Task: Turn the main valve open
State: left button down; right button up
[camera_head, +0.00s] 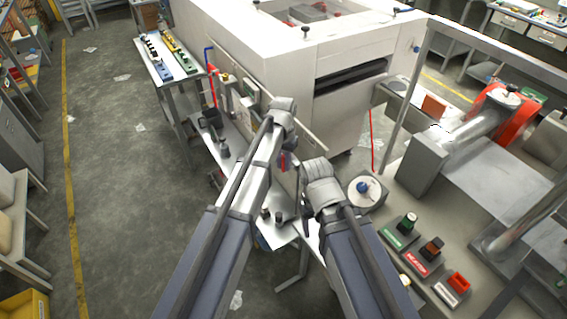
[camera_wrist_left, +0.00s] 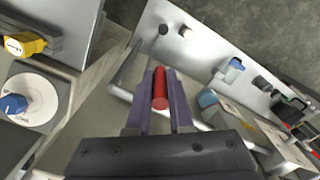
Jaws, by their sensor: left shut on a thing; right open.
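My left gripper (camera_head: 287,160) hangs below its wrist at the front side of the white machine. In the left wrist view its purple fingers (camera_wrist_left: 160,105) are shut on a red handle (camera_wrist_left: 160,90), a short round bar seen nearly end-on. A pale pipe passes behind and beside the fingers; whether the handle is fixed to it I cannot tell. The handle's far end and any valve body are hidden. My right gripper (camera_head: 308,204) is open, lower and to the right; its fingers are mostly hidden by its wrist. It appears empty.
A round dial with a blue knob (camera_head: 362,187) sits right of my right wrist; labelled blocks (camera_head: 423,262) stand on the right bench. The white machine (camera_head: 340,55) stands ahead. A narrow shelf (camera_wrist_left: 185,62) holds small items.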

pick_arm(q)
jog(key=g+h+b, duration=0.1)
jog(key=w+g+h+b, duration=0.1)
jog(key=g, duration=0.1)
jog(key=a+g+h+b, duration=0.1)
jog(key=shift+w+a+f+g, duration=0.1)
jog(key=shift+w+f+g, duration=0.15)
jog(key=shift+g, duration=0.05)
jog(key=c, duration=0.8)
grip_release()
